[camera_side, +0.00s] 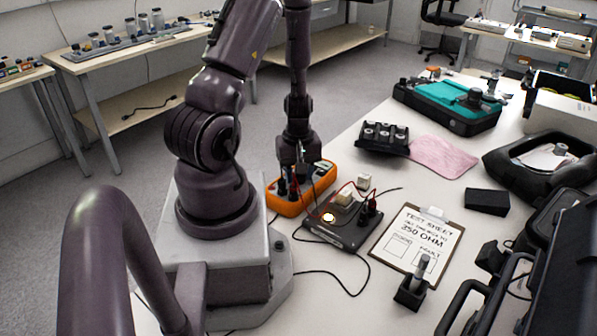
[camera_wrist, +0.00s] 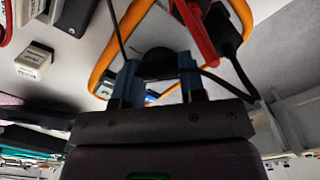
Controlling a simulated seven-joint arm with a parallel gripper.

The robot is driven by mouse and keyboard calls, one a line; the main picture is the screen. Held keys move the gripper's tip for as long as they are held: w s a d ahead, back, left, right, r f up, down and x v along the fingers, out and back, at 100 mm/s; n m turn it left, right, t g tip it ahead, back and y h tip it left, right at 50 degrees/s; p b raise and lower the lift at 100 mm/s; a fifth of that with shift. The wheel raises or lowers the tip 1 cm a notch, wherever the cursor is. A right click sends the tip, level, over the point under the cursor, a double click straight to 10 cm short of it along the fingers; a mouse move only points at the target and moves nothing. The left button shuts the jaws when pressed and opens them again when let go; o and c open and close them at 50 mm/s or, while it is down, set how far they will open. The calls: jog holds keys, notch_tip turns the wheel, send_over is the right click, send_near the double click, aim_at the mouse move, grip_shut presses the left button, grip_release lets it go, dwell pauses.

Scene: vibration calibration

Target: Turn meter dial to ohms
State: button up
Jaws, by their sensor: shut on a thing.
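The orange-edged meter (camera_side: 291,208) lies on the white table just in front of my arm. It also shows in the wrist view (camera_wrist: 104,50), with a red and a black plug in it. My gripper (camera_wrist: 159,78) is over the meter, its two blue fingers on either side of the round black dial (camera_wrist: 158,60) and shut on it. In the side view my gripper (camera_side: 297,160) reaches straight down to the meter and hides the dial. I cannot read which mark the dial points to.
A dark box (camera_side: 342,232) with a lit lamp and leads stands right of the meter. A small white block (camera_side: 364,181) stands behind it. A clipboard test sheet (camera_side: 416,240) reads 350 OHM. A black cable (camera_side: 345,288) loops across the table front.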

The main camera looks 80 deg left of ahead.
dwell(0.3)
jog(key=o, duration=0.9)
jog(key=shift+r, duration=0.1)
notch_tip(320, 180, up, 13)
jog(key=shift+f, duration=0.1)
